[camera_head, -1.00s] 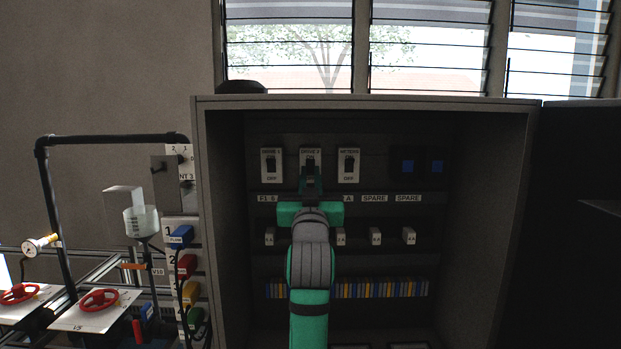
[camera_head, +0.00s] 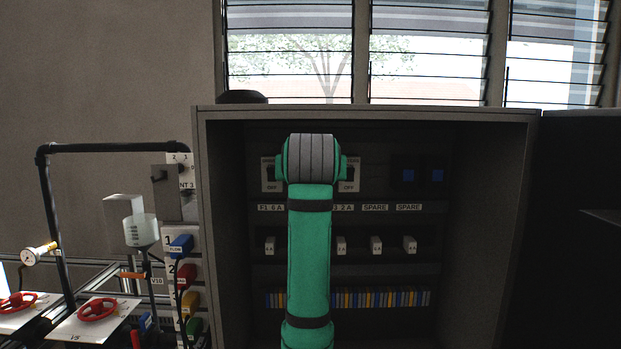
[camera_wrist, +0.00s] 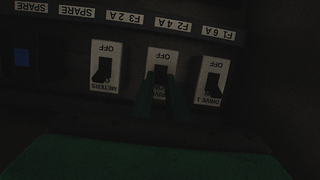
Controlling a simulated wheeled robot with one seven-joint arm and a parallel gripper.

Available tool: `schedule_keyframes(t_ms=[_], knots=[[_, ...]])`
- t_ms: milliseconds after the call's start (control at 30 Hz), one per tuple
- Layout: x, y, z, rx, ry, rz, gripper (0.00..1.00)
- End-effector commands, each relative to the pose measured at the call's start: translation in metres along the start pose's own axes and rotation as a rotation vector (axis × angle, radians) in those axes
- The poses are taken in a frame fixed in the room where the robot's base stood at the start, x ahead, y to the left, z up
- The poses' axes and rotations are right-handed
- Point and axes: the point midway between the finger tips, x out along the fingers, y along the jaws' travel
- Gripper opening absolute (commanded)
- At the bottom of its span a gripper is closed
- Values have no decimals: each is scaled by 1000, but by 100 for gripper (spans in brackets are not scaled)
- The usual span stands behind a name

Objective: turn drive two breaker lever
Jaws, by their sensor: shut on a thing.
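The drive two breaker (camera_wrist: 163,61) is the middle of three pale breaker plates in the wrist view, which shows the panel upside down. Its plate reads OFF at one end. My gripper (camera_wrist: 162,93) is shut on its dark lever, and the fingers hide most of the lever and the plate's other label. In the head view my green and grey arm (camera_head: 310,160) covers this breaker and the gripper entirely. The DRIVE 1 breaker (camera_wrist: 209,80) and the METERS breaker (camera_wrist: 105,68) stand on either side, apart from the fingers.
Fuse labels, small fuses (camera_head: 376,246) and a coloured terminal row (camera_head: 390,298) lie below. Pipes and red handwheels (camera_head: 98,306) stand outside left.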

Motion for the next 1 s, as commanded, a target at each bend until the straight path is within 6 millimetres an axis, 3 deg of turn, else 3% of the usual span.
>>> schedule_keyframes(t_ms=[733,767,833,1000], knots=[[2,1,-3,0,-97,1,0],[2,1,-3,0,-97,1,19],[2,1,-3,0,-97,1,33],[1,1,-4,1,-96,1,33]])
